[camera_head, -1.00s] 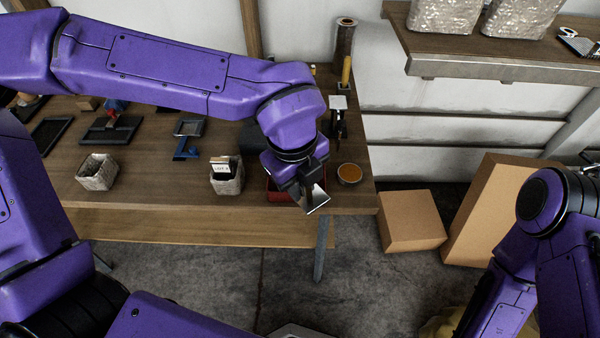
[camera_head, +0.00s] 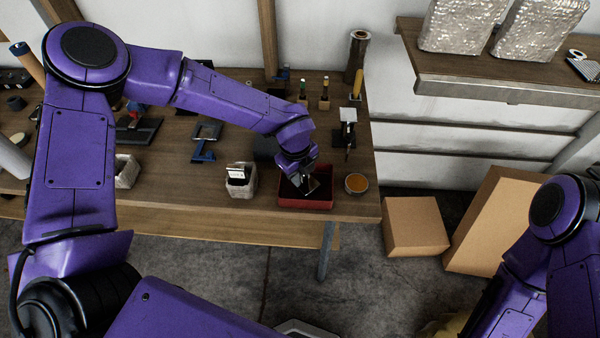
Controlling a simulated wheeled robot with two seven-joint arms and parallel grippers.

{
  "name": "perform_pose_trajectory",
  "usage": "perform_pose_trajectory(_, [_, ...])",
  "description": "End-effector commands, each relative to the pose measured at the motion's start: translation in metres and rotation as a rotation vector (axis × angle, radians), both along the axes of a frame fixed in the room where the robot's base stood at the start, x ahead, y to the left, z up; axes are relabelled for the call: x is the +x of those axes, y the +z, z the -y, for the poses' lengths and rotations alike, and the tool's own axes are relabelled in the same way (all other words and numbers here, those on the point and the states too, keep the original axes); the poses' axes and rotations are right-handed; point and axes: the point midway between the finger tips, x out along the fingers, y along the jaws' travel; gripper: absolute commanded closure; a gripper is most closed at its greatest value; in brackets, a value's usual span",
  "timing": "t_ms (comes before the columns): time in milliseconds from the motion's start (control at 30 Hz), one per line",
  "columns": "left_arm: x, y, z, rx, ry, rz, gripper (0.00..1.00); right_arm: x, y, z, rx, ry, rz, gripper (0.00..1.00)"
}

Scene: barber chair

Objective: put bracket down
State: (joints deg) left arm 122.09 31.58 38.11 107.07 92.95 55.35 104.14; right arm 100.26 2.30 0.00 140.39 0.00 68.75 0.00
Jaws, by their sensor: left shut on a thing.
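My left gripper (camera_head: 306,184) is over the red tray (camera_head: 305,203) near the front right of the wooden table. It is shut on the bracket (camera_head: 313,186), a small metallic piece that shows at the fingertips, at or just inside the tray's opening. The gripper and wrist hide part of the bracket, and I cannot tell whether it touches the tray floor. My right arm shows at the lower right, but its gripper is not in view.
A round bowl of orange contents (camera_head: 357,183) stands just right of the tray. A woven basket with a label (camera_head: 241,180) stands to its left. A blue clamp (camera_head: 205,142) lies farther left. Cardboard boxes (camera_head: 415,226) stand on the floor at right.

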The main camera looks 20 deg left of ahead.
Motion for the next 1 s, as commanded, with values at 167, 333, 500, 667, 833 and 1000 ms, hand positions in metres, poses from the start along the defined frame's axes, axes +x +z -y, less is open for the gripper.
perform_pose_trajectory(167, [0.001, -0.010, 0.000, -0.001, 0.000, 0.004, 1.00, 0.000, 0.002, 0.000, 0.000, 0.000, 0.000, 0.57])
perform_pose_trajectory(333, [0.001, -0.011, 0.000, -0.002, 0.000, 0.003, 1.00, 0.000, 0.001, 0.000, 0.000, 0.000, 0.000, 0.57])
perform_pose_trajectory(500, [0.000, -0.014, 0.000, -0.001, 0.000, 0.003, 0.62, 0.000, -0.002, 0.000, 0.000, 0.000, 0.000, 0.57])
perform_pose_trajectory(667, [0.000, -0.014, 0.000, -0.001, 0.000, 0.003, 0.53, 0.000, -0.002, 0.000, 0.000, 0.000, 0.000, 0.57])
perform_pose_trajectory(833, [0.000, -0.011, 0.000, -0.001, 0.000, 0.003, 0.53, 0.000, 0.000, 0.000, 0.000, 0.000, 0.000, 0.57])
perform_pose_trajectory(1000, [-0.001, 0.011, -0.001, -0.003, 0.002, 0.007, 0.53, 0.000, -0.004, 0.000, -0.001, 0.000, 0.001, 0.57])
